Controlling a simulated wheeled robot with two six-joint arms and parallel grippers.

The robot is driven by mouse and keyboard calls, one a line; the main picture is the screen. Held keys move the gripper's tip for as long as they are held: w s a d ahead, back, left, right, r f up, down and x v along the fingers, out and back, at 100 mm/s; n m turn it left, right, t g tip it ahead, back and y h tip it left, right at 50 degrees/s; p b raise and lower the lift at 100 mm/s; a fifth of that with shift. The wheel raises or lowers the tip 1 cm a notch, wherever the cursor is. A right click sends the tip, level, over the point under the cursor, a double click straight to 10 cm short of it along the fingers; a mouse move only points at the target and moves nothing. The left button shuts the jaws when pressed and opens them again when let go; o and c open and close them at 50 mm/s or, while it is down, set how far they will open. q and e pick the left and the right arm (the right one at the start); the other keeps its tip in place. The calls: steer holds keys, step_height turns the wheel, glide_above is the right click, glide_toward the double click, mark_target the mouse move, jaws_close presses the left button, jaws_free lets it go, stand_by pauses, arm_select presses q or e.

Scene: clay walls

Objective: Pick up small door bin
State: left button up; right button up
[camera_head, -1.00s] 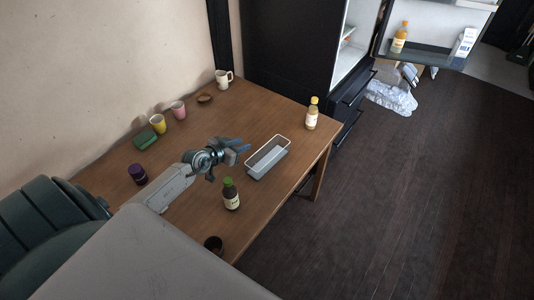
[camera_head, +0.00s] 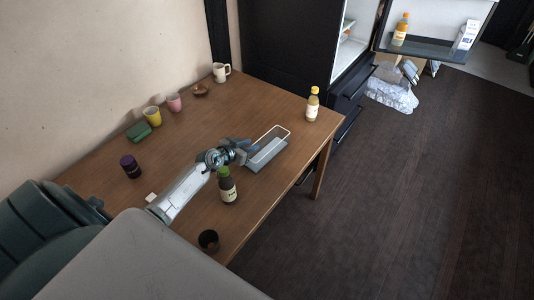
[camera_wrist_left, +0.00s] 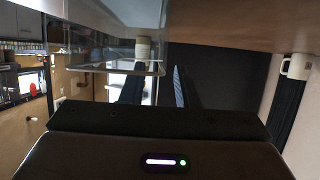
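The small door bin (camera_head: 266,155) is a long, pale, see-through tray with a light rim, standing on the wooden table (camera_head: 205,120) near its right edge. My left gripper (camera_head: 249,148) is low over the table at the bin's near left end. In the left wrist view two dark fingers (camera_wrist_left: 156,85) stand apart, with the bin (camera_wrist_left: 100,20) at the upper left. One finger overlaps the bin's side in the picture and the other lies beside it. Whether they touch the bin cannot be told. My right gripper is not in view.
A green-capped dark bottle (camera_head: 227,186) stands close beside my left arm. A dark cup (camera_head: 209,240), purple jar (camera_head: 131,166) and several mugs stand around. The fridge door (camera_head: 425,48) is open.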

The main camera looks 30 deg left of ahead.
arm_select(q)
steer(key=shift+x, duration=1.15)
steer(key=shift+s, duration=0.1)
jaws_close()
steer(key=shift+r, duration=0.1)
